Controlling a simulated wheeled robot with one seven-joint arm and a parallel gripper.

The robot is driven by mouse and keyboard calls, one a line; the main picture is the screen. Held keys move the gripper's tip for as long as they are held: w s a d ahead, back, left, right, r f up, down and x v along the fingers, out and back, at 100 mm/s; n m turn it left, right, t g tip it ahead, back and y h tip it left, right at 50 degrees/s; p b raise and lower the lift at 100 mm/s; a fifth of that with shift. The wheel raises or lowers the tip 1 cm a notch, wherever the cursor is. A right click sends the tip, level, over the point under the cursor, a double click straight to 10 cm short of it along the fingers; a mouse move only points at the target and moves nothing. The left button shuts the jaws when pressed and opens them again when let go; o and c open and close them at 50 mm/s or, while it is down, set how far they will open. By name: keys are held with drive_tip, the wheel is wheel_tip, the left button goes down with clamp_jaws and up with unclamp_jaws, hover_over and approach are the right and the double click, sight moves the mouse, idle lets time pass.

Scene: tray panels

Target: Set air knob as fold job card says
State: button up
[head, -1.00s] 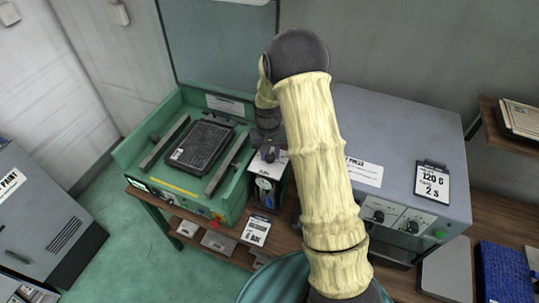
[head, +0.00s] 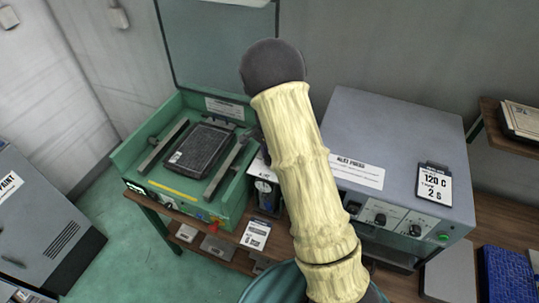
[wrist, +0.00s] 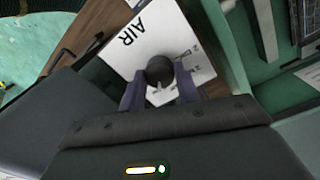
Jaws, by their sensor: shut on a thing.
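The air knob (wrist: 160,68) is a dark round knob on a white plate marked AIR (wrist: 137,42) in the wrist view. My gripper (wrist: 159,84) is shut on the knob, with one finger on each side. In the head view my arm hides the knob and gripper. The air unit (head: 265,193) with its gauge shows partly beside the green press; I cannot read the gauge. The job card (head: 255,235) hangs on the bench front below it. Its large line looks like a number and "bar", too small to read surely.
The green press (head: 231,204) with a dark ribbed tray panel (head: 199,147) stands left of the air unit. A grey heat press (head: 395,130) with knobs and a "120 C, 2 S" card (head: 433,186) stands right. My arm crosses between them.

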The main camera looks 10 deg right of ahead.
drive_tip(key=m+p, duration=0.1)
drive_tip(key=m, duration=0.3)
drive_tip(key=shift+r+m, duration=0.1)
drive_tip(key=shift+m, duration=0.2)
drive_tip(key=m+p, duration=0.1)
drive_tip(key=m, duration=0.3)
idle(0.3)
drive_tip(key=o, duration=1)
drive_tip(key=r+b, duration=0.1)
drive_tip(key=r, duration=0.4)
drive_tip(key=r+b, duration=0.1)
drive_tip(key=r, duration=0.5)
drive_tip(key=r+b, duration=0.1)
drive_tip(key=r, duration=0.5)
drive_tip(key=shift+w+d+r+b, duration=0.1)
drive_tip(key=shift+w+r+b, duration=0.05)
drive_tip(key=shift+w+b, duration=0.2)
drive_tip(key=shift+s, duration=0.1)
